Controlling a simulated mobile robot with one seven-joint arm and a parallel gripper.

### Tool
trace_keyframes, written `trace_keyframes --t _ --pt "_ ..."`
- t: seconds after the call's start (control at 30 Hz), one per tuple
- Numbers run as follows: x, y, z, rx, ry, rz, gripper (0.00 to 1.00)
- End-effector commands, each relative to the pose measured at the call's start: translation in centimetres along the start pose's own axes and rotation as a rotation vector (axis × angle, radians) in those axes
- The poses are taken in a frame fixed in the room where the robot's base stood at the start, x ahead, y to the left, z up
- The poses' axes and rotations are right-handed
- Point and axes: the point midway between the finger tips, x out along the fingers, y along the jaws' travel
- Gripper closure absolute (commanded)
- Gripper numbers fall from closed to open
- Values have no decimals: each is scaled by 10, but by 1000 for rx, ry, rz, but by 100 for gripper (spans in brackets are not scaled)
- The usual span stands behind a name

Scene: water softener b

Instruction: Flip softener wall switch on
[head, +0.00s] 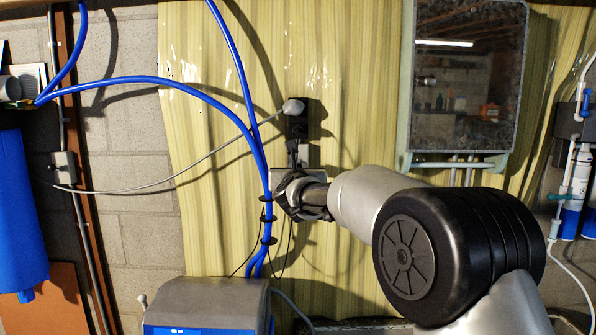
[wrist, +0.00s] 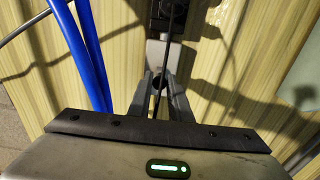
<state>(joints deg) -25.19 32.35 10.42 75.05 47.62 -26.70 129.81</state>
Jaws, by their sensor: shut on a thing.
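A pale wall switch plate (head: 303,155) is on the yellow wall panel, directly below a dark outlet box (head: 300,125). In the wrist view the plate (wrist: 157,54) shows just beyond my fingertips. My gripper (head: 297,152) is at the plate, and its narrow fingers also show in the wrist view (wrist: 156,76). The fingers are close together, with a thin black cord (wrist: 168,48) running down between them. They appear shut on this cord, though the exact contact is hard to see. The switch lever is hidden, so its position cannot be told.
Thick blue hoses (head: 254,130) hang just left of my gripper. The softener unit (head: 205,310) stands below left. A framed mirror or window (head: 468,75) hangs at upper right.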

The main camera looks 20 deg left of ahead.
Motion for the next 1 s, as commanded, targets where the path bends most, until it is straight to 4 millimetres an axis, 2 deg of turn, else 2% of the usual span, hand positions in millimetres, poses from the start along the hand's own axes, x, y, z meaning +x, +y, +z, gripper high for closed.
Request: trace_keyframes --t 0.03,0.17,0.47,0.7,0.83,0.93,1.0 --pt "-1 0 10 1 -11 -1 95" --pt "-2 0 16 1 -12 -1 95" --pt "-2 0 17 0 -12 -1 95" --pt "-1 0 26 1 -12 -1 95" --pt "-1 0 25 0 -10 0 100" --pt "0 0 23 0 -8 0 100" --pt "0 0 23 0 -7 0 90"
